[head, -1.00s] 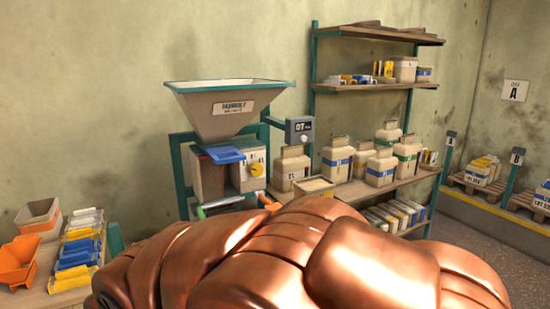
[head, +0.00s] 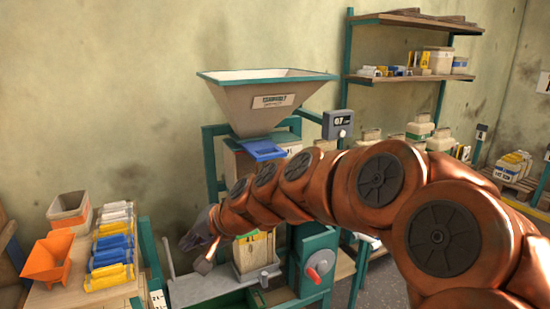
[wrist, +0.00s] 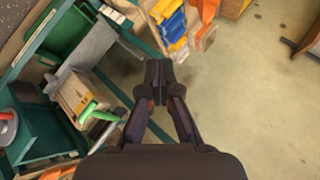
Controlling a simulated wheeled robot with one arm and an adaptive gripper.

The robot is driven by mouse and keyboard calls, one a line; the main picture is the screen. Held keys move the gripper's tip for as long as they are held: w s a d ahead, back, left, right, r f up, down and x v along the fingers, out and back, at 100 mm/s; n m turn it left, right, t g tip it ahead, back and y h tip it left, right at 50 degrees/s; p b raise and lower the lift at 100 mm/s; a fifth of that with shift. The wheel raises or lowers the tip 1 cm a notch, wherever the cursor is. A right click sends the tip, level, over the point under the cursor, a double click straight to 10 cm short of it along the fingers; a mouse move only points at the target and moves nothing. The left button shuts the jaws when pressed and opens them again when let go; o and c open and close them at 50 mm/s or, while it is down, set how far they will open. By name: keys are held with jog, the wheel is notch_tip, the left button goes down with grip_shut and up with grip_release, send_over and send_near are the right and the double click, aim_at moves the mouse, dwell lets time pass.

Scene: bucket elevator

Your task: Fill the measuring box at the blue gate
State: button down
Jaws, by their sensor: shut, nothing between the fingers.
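The blue gate (head: 263,150) sits under the mouth of the pale hopper (head: 262,105) on the green-framed machine. A wooden box (head: 254,254), which looks like the measuring box, stands upright on the machine's lower bed. Part of it is hidden by my arm. It also shows in the wrist view (wrist: 72,93) with a green handle (wrist: 95,113) at its side. I cannot see how full it is. My gripper (wrist: 158,72) is shut and empty, to the right of the box in the wrist view and apart from it. In the head view its dark body (head: 200,232) is left of the box.
A red crank (head: 318,267) is on the machine's right. A display (head: 338,124) stands beside the hopper. On the left bench are an orange scoop bin (head: 48,262) and several blue, yellow and white packs (head: 112,254). Open floor (wrist: 245,110) shows in the wrist view.

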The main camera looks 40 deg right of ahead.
jog(key=s+d+r+m+t+h, duration=0.1)
jog(key=d+r+m+t+h, duration=0.2)
jog(key=d, duration=0.8)
jog(key=d+r+m+h+p, duration=0.1)
jog(key=d+r+m+h, duration=0.15)
jog(key=d+m, duration=0.6)
jog(key=s+d+r+m+t+h, duration=0.1)
jog(key=d+r+t+h, duration=0.15)
jog(key=d, duration=1.05)
jog(key=p+x, duration=0.3)
jog(key=x, duration=1.1)
jog(key=shift+d+g+h+p, duration=0.25)
jog(key=shift+g+h+p, duration=0.05)
jog(key=shift+g+h, duration=0.15)
jog(key=shift+s, duration=0.15)
